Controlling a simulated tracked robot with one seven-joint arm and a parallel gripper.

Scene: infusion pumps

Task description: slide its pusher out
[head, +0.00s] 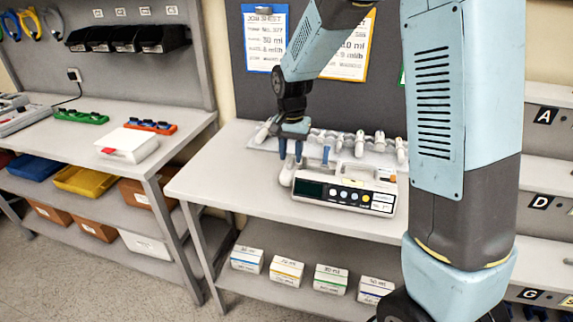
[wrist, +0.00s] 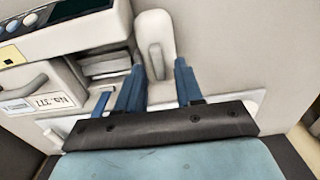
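The infusion pump (head: 343,190), white with a dark display and coloured buttons, lies on the right-hand bench. In the wrist view its body (wrist: 62,32) fills the upper left, with an upside-down number label. A pale rounded piece (head: 287,176), seemingly the pusher, stands at the pump's left end; it also shows in the wrist view (wrist: 154,32). My gripper (head: 291,150) is above that end, pointing down. Its two blue fingers are apart, with the pale piece between or just beyond their tips (wrist: 159,66). I cannot tell whether they touch it. A blue lever (head: 326,155) rises behind the pump.
A tray (head: 258,142) of white syringe-like parts lies behind the pump. Job sheets (head: 265,40) hang on the dark board. Labelled boxes (head: 287,270) stand on the lower shelf. The bench front left of the pump (head: 215,180) is clear. A second bench with bins is at left.

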